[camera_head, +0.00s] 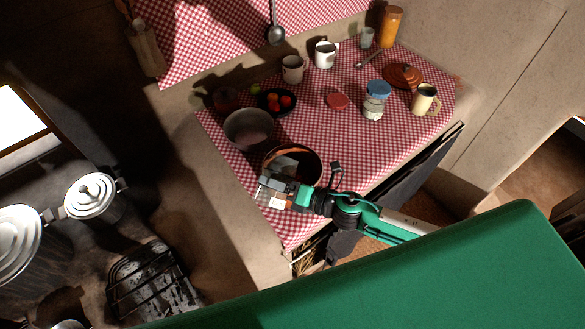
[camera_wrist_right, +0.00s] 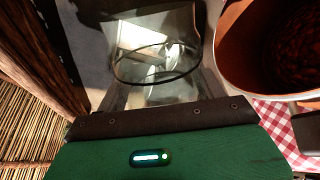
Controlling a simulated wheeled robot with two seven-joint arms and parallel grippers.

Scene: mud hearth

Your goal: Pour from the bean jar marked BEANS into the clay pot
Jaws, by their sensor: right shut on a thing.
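The clay pot (camera_head: 318,166) stands on the checked cloth at the front of the counter. In the right wrist view, the pot (camera_wrist_right: 232,35) is at the upper right, with a dark reddish inside whose contents I cannot make out clearly. My right gripper (camera_head: 274,190) is at the pot's front left side, shut on a clear glass jar. In the wrist view the jar's round rim and glass (camera_wrist_right: 150,82) show just beyond the gripper, beside the pot. The glass looks clear, and no beans are distinct in it. The BEANS marking is not readable. My left gripper is not in view.
The cloth right of the pot (camera_head: 375,155) is clear.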

